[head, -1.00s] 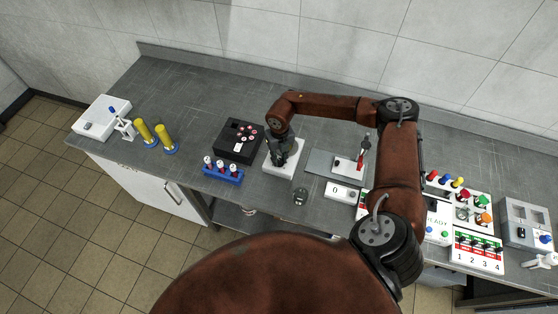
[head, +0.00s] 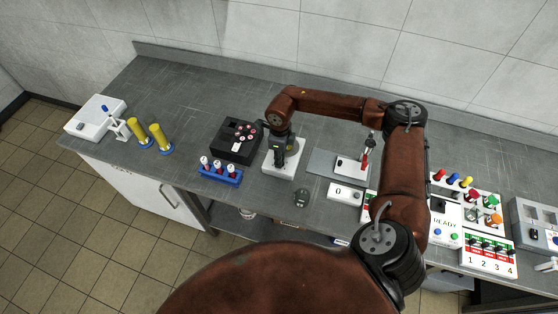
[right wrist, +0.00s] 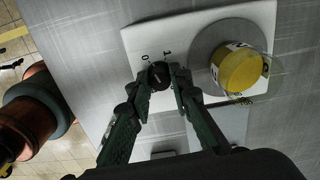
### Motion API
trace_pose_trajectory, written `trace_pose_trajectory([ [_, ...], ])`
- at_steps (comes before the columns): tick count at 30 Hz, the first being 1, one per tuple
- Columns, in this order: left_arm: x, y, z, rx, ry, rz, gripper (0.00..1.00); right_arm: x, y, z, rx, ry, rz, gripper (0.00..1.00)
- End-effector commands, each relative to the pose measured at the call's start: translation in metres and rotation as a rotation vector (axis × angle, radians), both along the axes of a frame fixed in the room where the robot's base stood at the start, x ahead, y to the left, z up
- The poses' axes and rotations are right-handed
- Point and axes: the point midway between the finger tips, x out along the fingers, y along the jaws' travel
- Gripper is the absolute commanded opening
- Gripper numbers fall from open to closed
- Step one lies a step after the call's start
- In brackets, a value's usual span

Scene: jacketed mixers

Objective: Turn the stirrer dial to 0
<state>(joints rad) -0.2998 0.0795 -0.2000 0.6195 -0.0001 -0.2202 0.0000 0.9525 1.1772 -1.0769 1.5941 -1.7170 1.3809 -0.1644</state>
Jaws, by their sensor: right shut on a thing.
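The stirrer is a white flat unit (head: 286,171), and it also shows in the right wrist view (right wrist: 145,44). Its small black dial (right wrist: 159,75) sits near one edge, with the marks 0 and 1 printed just beyond it. Fingers hide part of the dial, and I cannot tell which mark it points to. My right gripper (right wrist: 164,84) is shut on the dial, one finger on each side. In the head view this gripper (head: 281,155) is over the stirrer and hides its dial. My left gripper is not in view.
A vessel with yellow contents (right wrist: 238,68) stands on the stirrer's round grey plate, close beside the right finger. A black box (head: 236,141) and a blue vial rack (head: 221,176) are to the left. A small dark object (head: 301,198) and a white 0 display (head: 341,194) are to the right.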

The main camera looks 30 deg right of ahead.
Motion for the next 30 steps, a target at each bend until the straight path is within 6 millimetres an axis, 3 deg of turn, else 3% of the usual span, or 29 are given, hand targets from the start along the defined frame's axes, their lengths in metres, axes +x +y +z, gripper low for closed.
trace_pose_trajectory([
  [12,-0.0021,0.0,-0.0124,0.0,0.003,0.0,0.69,-0.0033,-0.0006,-0.0037,-0.002,0.009,0.192,0.0],
  [29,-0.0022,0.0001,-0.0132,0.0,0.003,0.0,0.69,-0.0036,-0.0006,-0.0032,-0.002,0.01,0.22,0.0],
  [30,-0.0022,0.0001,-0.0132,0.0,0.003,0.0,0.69,-0.0036,-0.0006,-0.0032,-0.002,0.01,0.22,0.21],
])
